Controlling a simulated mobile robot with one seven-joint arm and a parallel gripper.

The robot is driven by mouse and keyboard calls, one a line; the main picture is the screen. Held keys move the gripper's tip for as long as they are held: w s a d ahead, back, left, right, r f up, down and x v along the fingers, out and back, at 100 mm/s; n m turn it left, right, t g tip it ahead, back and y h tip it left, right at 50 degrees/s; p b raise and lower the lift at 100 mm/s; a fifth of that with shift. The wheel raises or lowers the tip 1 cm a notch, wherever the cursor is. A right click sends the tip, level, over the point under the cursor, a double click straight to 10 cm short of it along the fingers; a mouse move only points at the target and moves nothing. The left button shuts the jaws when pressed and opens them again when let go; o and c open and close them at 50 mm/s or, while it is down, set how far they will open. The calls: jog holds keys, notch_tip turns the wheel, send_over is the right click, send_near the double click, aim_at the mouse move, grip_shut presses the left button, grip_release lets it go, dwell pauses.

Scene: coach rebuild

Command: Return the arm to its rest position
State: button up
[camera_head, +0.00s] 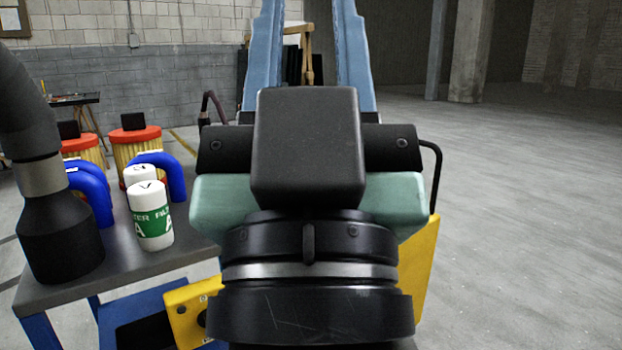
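My gripper (308,30) is in the centre of the head view, pointing away from the camera, its black wrist nearest. Two light blue fingers rise to the top edge with a wide gap between them, so it looks open. Their tips are cut off by the frame. I see nothing held in the gap; only the background shows through it. A black block on the wrist hides the finger bases. The arm behind the wrist is out of view, so its overall pose cannot be told.
A grey-topped table (138,270) at left holds white filter canisters (150,214), blue curved hoses (93,193), red-topped filters (136,140) and a large black pipe (62,238). A yellow part (420,270) shows behind my wrist. The floor (520,200) at right is clear.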

notch_tip(320, 180, up, 39)
jog(key=p, duration=3.8)
jog(key=shift+s+f, duration=0.15)
jog(key=shift+s, duration=0.15)
jog(key=shift+d, duration=0.1)
